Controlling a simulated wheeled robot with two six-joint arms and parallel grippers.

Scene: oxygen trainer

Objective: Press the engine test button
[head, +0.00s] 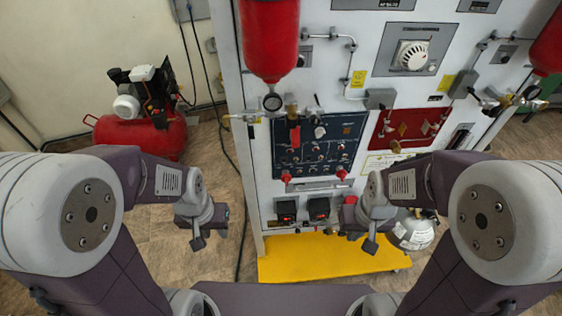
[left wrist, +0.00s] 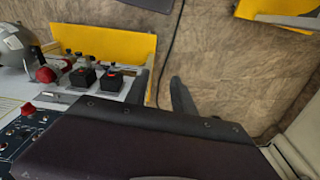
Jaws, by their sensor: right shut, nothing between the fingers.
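The trainer's upright white panel (head: 262,150) stands ahead in the head view. A dark blue control panel (head: 346,128) on it carries several small knobs and switches. Below it are two black boxes with red-lit switches, a left one (head: 286,211) and a right one (head: 319,208). The boxes also show in the left wrist view (left wrist: 82,79). Labels are too small to read, so I cannot tell which control is the engine test button. My left gripper (head: 207,240) is left of the panel, apart from it. My right gripper (head: 358,240) is shut and empty, at the panel's lower right.
A yellow base plate (head: 315,258) juts out below the panel. A red compressor (head: 140,130) stands on the floor at left, with black cables between it and the panel. Red cylinders (head: 270,40) hang at the top. A silver round tank (head: 412,233) sits behind my right gripper.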

